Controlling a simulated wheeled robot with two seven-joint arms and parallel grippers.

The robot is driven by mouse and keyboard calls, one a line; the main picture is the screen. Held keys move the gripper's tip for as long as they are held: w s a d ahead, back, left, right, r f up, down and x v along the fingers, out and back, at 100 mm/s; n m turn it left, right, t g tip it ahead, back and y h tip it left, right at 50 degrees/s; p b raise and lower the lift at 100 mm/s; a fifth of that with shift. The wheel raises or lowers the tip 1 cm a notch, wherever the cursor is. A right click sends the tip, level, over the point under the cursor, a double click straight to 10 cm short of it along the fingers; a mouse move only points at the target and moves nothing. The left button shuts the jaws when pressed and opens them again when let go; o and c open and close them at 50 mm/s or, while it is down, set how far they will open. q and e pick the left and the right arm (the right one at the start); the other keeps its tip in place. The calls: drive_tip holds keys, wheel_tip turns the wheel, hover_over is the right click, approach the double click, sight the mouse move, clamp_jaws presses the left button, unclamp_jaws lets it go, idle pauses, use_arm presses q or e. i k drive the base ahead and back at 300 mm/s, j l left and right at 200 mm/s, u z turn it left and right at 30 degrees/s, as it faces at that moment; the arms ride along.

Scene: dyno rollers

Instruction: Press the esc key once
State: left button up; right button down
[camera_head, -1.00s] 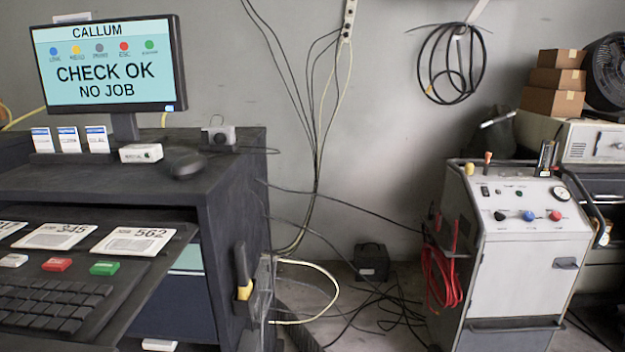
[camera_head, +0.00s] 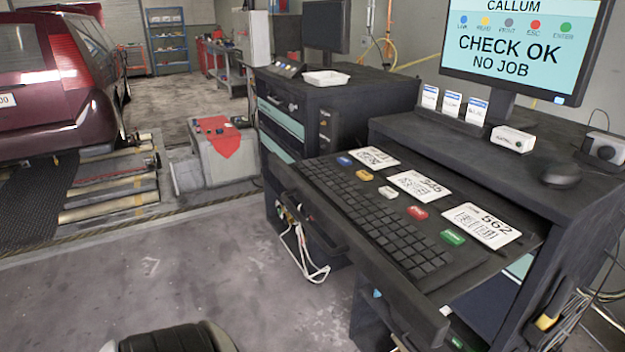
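The red key (camera_head: 418,212) sits in a row of coloured keys along the back edge of the black keyboard (camera_head: 385,222). The monitor (camera_head: 520,45) shows a red dot labelled ESC in its legend, with "CHECK OK" and "NO JOB" below. In the key row, a white key (camera_head: 388,192) lies to the left of the red one and a green key (camera_head: 452,237) to its right. Neither of my grippers is in view.
Number cards (camera_head: 420,186) lie behind the keys. The keyboard tray juts out from a dark cabinet (camera_head: 590,215) with a mouse (camera_head: 561,175) on top. A maroon car (camera_head: 60,80) stands on rollers at left. Grey floor (camera_head: 230,285) in front of the cabinets is open.

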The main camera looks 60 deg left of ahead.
sight(417, 212)
drive_tip(key=u, duration=1.75)
